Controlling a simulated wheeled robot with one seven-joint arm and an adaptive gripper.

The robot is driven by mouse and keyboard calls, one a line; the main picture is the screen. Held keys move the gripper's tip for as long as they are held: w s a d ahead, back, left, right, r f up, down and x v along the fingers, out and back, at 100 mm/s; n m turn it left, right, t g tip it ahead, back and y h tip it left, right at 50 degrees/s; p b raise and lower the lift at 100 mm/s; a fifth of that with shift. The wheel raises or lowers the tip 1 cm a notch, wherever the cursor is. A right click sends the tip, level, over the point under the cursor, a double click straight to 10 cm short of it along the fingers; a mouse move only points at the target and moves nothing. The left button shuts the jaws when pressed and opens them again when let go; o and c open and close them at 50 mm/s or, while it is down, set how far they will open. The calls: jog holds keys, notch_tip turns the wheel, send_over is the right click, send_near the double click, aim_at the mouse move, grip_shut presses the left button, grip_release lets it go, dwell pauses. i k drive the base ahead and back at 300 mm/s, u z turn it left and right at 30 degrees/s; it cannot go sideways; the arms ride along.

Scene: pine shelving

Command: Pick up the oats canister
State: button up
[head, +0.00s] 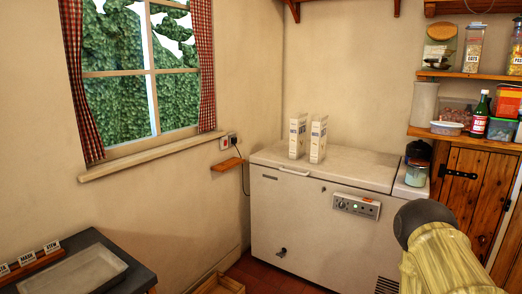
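A tall clear canister (473,47) with a pale label that seems to read "OATS" stands on the upper pine shelf at the top right. It is upright, between a wide jar with a round tan lid and another tall labelled canister. The small lettering is hard to read with certainty. My gripper does not show in the head view.
The white chest freezer (315,212) stands in the back corner, its lid mostly bare. The lower shelf (464,139) is crowded with tubs, a bottle and boxes. A dark jar and a tub stand at the freezer's right end. A dark table with a tray (84,272) is at lower left.

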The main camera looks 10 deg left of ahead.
aim_at(474, 38)
jog(key=u, duration=0.35)
jog(key=i, duration=2)
jog(key=z, duration=0.35)
jog(key=i, duration=1.15)
jog(key=z, duration=0.3)
